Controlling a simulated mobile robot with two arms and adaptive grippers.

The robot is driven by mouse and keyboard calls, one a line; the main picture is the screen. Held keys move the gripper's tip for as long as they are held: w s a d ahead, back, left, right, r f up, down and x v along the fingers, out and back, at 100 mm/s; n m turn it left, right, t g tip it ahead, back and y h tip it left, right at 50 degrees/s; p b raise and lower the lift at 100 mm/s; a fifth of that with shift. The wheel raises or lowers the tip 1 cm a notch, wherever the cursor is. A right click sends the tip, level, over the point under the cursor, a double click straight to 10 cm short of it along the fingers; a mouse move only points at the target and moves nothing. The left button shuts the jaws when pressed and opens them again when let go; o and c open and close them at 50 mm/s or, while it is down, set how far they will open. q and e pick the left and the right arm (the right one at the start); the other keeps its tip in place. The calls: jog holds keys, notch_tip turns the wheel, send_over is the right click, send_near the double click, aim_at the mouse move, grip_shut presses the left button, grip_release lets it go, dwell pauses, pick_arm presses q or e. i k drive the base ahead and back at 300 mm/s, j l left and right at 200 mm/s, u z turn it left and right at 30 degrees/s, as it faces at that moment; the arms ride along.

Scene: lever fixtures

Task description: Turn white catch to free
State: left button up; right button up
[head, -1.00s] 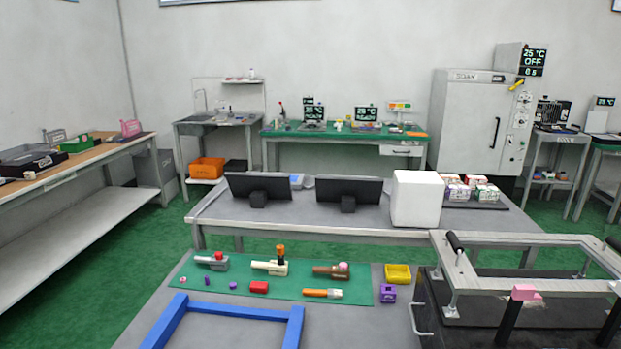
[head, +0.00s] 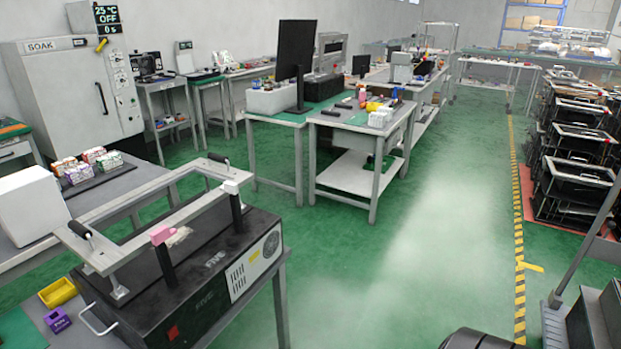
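A black case (head: 190,285) marked FIVE stands on a table at the lower left, with a light metal frame (head: 137,195) above it. A dark post at its right end carries a small white piece (head: 231,187), which may be the white catch. A second dark post nearer the left carries a pink piece (head: 162,235). I cannot tell whether the white piece is in a locked or free position. The frame has black handles, one at the far end (head: 218,158) and one at the left (head: 79,230). Neither gripper is in view.
A yellow bin (head: 57,292) and a purple block (head: 58,320) lie left of the case. A white box (head: 30,205) stands behind. A bench with a monitor (head: 295,62) is farther back, racks of cases (head: 575,150) at right. Green floor (head: 400,260) is open between.

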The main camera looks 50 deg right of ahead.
aim_at(228, 188)
jog(key=z, duration=1.05)
